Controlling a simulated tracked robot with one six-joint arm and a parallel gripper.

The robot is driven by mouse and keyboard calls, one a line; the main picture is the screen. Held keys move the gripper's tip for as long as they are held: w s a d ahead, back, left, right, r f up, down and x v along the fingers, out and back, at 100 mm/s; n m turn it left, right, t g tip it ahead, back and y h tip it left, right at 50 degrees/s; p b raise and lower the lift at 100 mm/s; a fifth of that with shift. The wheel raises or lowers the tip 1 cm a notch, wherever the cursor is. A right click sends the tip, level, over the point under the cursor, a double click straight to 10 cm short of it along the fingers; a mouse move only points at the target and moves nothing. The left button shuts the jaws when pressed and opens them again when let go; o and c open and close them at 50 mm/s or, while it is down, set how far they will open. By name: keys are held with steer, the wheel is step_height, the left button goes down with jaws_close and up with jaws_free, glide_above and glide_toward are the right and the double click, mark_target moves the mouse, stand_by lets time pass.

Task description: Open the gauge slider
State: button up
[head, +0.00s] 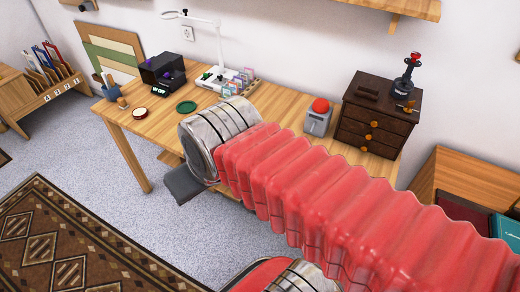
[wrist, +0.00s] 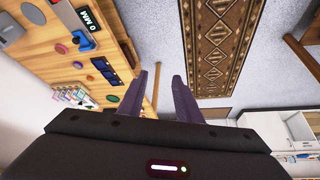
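What looks like the gauge (wrist: 88,18) lies on the wooden table in the upper left of the wrist view. It has a dark display reading "0 MM" and a blue part (wrist: 82,40) beside it, perhaps the slider. Whether its jaws are apart cannot be made out. I cannot pick out the gauge in the head view, where my red arm covers part of the table. My gripper (wrist: 160,77) shows in the wrist view with two dark purple fingers apart and nothing between them. It is to the right of the gauge, and the fingers appear across the table edge.
The wooden table (head: 155,118) holds a black machine (head: 163,72), a white lamp (head: 217,72), a green disc (head: 186,107), a red-domed box (head: 319,116) and a dark drawer chest (head: 375,115). A patterned rug (head: 75,245) lies on the open floor in front.

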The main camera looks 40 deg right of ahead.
steer(key=shift+o, duration=0.7)
steer(key=shift+d, duration=0.1)
steer(key=shift+o, duration=0.2)
steer(key=shift+w+d, duration=0.3)
steer(key=shift+w, duration=0.1)
steer(key=w+d+f+m, duration=0.1)
steer(key=w+d+f, duration=0.2)
steer(key=d, duration=0.6)
steer(key=w+d+f+m+g+h, duration=0.1)
steer(key=d+f, duration=0.4)
steer(key=d, duration=0.5)
steer(key=w+d+f+m+h, duration=0.1)
steer(key=w+d+f+m, duration=0.2)
steer(key=w+d, duration=0.3)
steer(key=d+f, duration=0.1)
steer(key=d, duration=0.2)
steer(key=shift+d+f, duration=0.25)
steer(key=shift+f, duration=0.05)
steer(key=shift+f+g, duration=0.1)
steer(key=shift+g, duration=0.2)
steer(key=shift+x, duration=6.85)
